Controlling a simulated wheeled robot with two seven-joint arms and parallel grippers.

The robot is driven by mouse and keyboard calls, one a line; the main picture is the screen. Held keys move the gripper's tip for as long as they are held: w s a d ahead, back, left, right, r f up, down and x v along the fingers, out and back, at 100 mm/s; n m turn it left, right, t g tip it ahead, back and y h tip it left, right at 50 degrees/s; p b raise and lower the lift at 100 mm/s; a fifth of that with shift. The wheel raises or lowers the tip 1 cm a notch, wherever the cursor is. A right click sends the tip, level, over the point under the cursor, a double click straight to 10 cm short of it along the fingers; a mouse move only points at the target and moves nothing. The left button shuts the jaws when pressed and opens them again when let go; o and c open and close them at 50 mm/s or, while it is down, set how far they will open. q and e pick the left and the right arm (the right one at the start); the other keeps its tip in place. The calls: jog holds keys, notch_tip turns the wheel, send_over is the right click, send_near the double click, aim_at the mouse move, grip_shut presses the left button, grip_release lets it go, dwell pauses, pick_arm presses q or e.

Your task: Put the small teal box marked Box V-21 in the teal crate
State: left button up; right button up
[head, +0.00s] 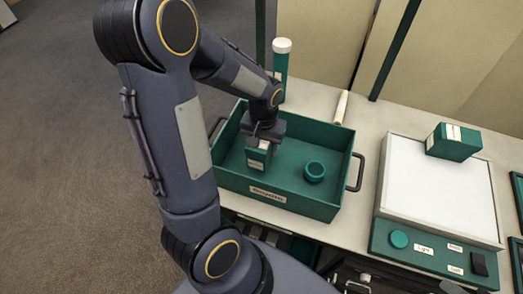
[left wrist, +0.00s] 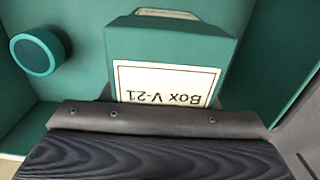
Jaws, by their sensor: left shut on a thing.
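The small teal box (head: 258,155) is inside the walls of the teal crate (head: 240,190), in its left half. In the left wrist view the box (left wrist: 170,50) shows a white label reading Box V-21, upside down in the picture. My left gripper (head: 264,138) is shut on the box from above; in the left wrist view its dark finger (left wrist: 160,118) crosses in front of the box. I cannot tell whether the box touches the crate floor. My right gripper is in neither view.
A round teal lid or jar (head: 315,171) lies in the crate's right half. Behind the crate stand a teal tube with white cap (head: 281,65) and a cream roll (head: 341,107). At right, another teal box (head: 453,142) sits on a white-topped panel (head: 437,195).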

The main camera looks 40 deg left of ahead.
pick_arm(q)
jog(key=shift+a+f, duration=0.2)
jog(key=shift+f, duration=0.8)
jog(key=shift+a+f, duration=0.15)
jog(key=shift+f, duration=0.8)
jog(key=shift+f+b, duration=0.2)
jog(key=shift+b, duration=0.15)
jog(key=o, duration=1.2)
jog(key=shift+r, duration=0.1)
